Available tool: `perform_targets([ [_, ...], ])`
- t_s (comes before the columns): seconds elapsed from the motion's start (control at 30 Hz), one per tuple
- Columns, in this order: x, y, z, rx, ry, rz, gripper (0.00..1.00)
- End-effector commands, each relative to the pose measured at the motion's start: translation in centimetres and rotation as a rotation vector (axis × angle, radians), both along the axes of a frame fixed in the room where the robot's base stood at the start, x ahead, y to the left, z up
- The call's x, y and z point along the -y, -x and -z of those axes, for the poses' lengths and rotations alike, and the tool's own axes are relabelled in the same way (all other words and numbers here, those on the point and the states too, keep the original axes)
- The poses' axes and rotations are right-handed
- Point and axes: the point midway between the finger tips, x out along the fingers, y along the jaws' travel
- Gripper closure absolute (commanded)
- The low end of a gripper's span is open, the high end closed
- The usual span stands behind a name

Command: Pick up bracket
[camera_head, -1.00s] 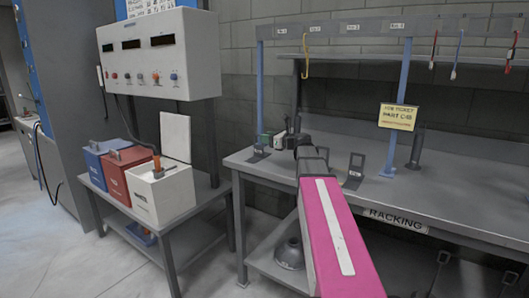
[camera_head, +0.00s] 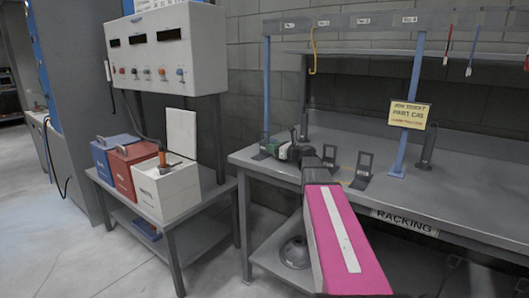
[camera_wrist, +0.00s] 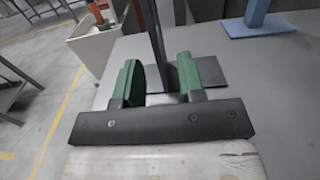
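My gripper (camera_wrist: 160,70) has green fingers, spread apart. In the wrist view a dark upright bracket (camera_wrist: 153,30) with a flat base plate (camera_wrist: 212,72) rises in line with the gap between them. I cannot tell whether the fingers touch it. In the head view my gripper (camera_head: 279,149) is low over the left part of the grey table, partly hidden by my own arm. Another black bracket (camera_head: 362,168) stands on the table to its right, and a taller dark one (camera_head: 427,152) stands beyond the blue post.
The racking table (camera_head: 470,195) has a blue post (camera_head: 412,105) with a yellow ticket (camera_head: 408,114). Hooks hang from the rail above. At left, a stand (camera_head: 205,190) holds blue, red and white boxes. A white box also shows in the wrist view (camera_wrist: 92,42).

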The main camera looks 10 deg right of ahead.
Motion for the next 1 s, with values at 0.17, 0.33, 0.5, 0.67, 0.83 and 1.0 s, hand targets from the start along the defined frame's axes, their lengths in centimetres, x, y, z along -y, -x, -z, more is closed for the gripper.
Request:
perform_targets([
  [0.17,-0.6,-0.6,0.0,0.000,0.000,0.000,0.64],
  [0.33,-1.7,-1.8,0.0,0.000,0.000,-0.001,0.64],
  [0.5,-3.4,-3.5,0.0,-0.001,0.001,-0.001,0.64],
  [0.67,-4.0,-4.0,0.0,0.000,0.000,0.000,0.64],
  [0.83,-3.9,-3.9,0.0,-0.001,0.001,0.000,0.70],
  [1.0,-3.9,-3.9,0.0,-0.001,0.001,0.000,1.00],
])
